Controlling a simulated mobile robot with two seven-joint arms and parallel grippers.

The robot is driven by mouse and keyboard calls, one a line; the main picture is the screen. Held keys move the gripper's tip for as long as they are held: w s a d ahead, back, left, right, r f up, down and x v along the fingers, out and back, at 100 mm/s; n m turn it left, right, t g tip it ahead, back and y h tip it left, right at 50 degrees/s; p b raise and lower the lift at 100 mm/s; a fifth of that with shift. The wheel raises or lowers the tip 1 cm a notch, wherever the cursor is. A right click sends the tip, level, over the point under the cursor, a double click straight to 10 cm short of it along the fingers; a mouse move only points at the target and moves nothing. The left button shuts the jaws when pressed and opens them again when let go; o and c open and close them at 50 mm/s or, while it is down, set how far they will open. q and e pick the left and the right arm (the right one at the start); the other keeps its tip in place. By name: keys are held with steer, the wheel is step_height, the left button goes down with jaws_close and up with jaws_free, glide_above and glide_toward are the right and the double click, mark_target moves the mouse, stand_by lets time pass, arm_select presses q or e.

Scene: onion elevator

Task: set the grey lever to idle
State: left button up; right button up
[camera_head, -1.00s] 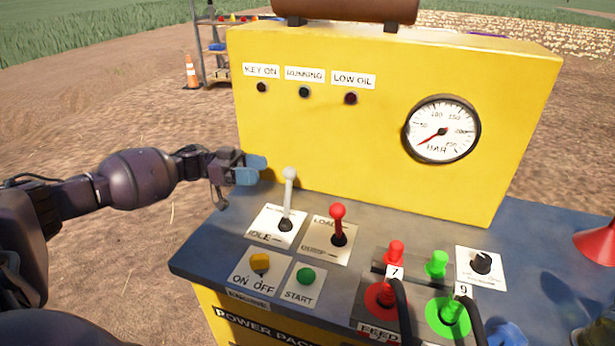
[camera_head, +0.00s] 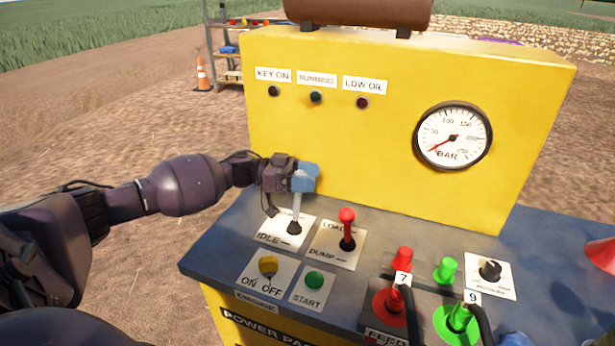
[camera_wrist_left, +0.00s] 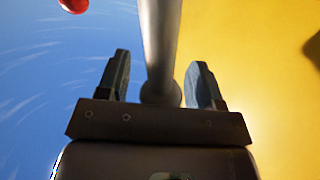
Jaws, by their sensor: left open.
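The grey lever (camera_head: 296,213) stands nearly upright on its plate marked IDLE (camera_head: 270,238). My left gripper (camera_head: 305,178) is at the lever's top, and its blue fingers hide the knob in the head view. In the left wrist view the lever's grey shaft (camera_wrist_left: 160,45) runs between the two open fingers (camera_wrist_left: 160,85), with a visible gap on each side. My right gripper is not in view.
A red lever (camera_head: 347,230) stands just right of the grey one. The yellow panel (camera_head: 380,165) rises behind. Red (camera_head: 391,301) and green (camera_head: 454,318) hose couplings are further right.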

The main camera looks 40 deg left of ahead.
arm_select(q)
jaws_close()
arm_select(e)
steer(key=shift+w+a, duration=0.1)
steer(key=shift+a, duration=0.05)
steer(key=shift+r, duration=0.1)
arm_select(q)
steer(key=s+d+m+h+p, duration=0.1)
steer(key=s+m+p, duration=0.3)
steer(key=s, duration=0.4)
steer(key=shift+d+m+p, duration=0.3)
steer(key=shift+d+m, duration=0.2)
steer(key=shift+m, duration=0.4)
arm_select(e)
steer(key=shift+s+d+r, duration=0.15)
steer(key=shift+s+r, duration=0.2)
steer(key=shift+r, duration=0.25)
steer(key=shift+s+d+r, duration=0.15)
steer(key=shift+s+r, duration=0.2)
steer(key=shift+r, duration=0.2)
